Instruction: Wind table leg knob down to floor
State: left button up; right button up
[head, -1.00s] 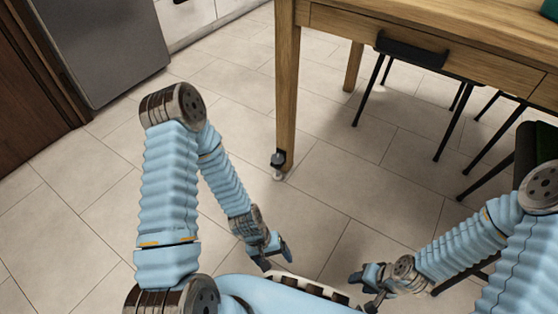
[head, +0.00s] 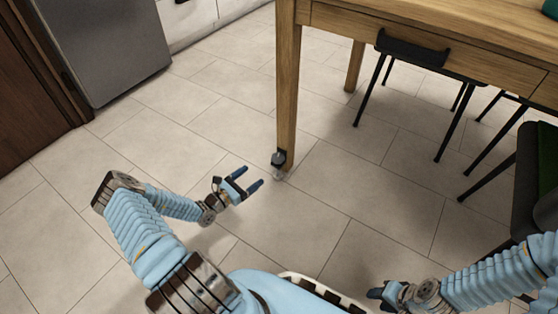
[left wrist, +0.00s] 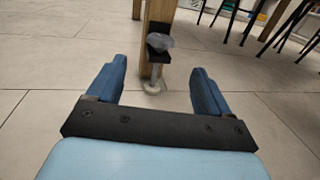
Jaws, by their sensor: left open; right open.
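The table leg knob (head: 279,159) is a dark and grey fitting at the bottom of the wooden table leg (head: 287,90). In the left wrist view the knob (left wrist: 160,42) looks translucent grey on a dark bracket, with a thin stem down to a round foot (left wrist: 152,87). I cannot tell whether the foot touches the floor. My left gripper (head: 254,178) is open and empty, left of the knob and apart from it. In the left wrist view its fingers (left wrist: 157,84) point toward the leg, with the knob between them but farther off. My right gripper (head: 378,300) is low at the bottom edge, far from the leg.
Black-legged chairs (head: 535,180) stand at the right. A grey fridge (head: 100,45) stands at the back left. The tiled floor left of the leg is clear.

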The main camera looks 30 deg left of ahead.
aim_at(274, 159)
pick_arm(q)
jog(key=b+x, duration=0.2)
jog(key=x, duration=1)
jog(key=shift+w+d+b, duration=0.15)
jog(key=shift+w+b, duration=0.15)
jog(key=shift+c, duration=0.2)
jog(key=c, duration=1)
jog(key=shift+m+g+h, duration=0.3)
jog(key=shift+m+h, duration=0.2)
jog(key=shift+h, duration=0.2)
jog(key=shift+m+g+h, duration=0.3)
jog(key=shift+m+h, duration=0.2)
jog(key=shift+h, duration=0.2)
jog(key=o, duration=1)
